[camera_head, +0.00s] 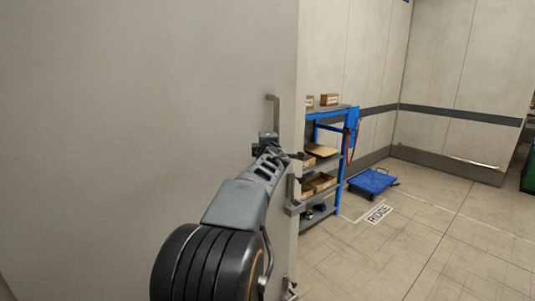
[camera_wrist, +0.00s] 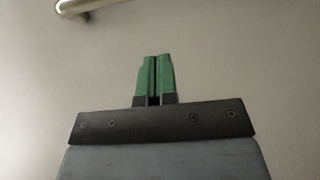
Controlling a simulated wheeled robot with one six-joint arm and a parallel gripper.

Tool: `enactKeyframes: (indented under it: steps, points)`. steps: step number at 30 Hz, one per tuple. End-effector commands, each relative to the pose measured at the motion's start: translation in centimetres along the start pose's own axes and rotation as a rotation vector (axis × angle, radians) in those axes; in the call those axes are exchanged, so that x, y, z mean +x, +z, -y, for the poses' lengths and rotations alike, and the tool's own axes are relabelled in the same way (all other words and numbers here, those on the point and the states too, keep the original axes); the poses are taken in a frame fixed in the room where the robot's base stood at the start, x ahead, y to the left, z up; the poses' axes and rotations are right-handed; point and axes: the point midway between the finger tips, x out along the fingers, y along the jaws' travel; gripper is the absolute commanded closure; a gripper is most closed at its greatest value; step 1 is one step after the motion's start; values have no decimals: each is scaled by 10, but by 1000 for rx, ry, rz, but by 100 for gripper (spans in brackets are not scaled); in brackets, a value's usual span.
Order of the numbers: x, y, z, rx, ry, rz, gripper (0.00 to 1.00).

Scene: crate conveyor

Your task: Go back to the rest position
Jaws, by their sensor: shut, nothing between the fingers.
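My gripper (camera_wrist: 154,78) has two green fingers that are closed together with nothing between them. In the wrist view it faces a plain pale surface, and part of a metal bar handle (camera_wrist: 92,5) shows at the top left, apart from the fingers. In the head view my arm reaches up toward a large grey door or panel (camera_head: 140,100). The vertical handle (camera_head: 275,112) stands just above the end of my arm. The green fingertips cannot be made out in the head view.
A blue-framed shelf (camera_head: 340,170) with cardboard boxes (camera_head: 330,99) stands beyond the panel's edge. A blue flat cart (camera_head: 373,181) sits on the floor by a floor sign (camera_head: 379,214). The floor (camera_head: 450,240) at the right is clear. A green object (camera_head: 530,170) shows at the right edge.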

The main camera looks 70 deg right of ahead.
Motion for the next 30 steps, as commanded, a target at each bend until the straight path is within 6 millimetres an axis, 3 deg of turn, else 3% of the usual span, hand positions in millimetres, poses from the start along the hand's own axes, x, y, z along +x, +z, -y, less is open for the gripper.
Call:
enactKeyframes:
  steps: [3, 9, 23, 26, 30]
  points:
    - [-23, 3, -1, -1, 1, 4, 100]
    - [-46, 2, -1, 0, 1, 4, 100]
    - [-56, 7, 3, 37, -15, 33, 100]
    - [-57, 22, 16, 136, -55, 127, 100]
    - [-74, 46, 63, 384, -166, 333, 100]
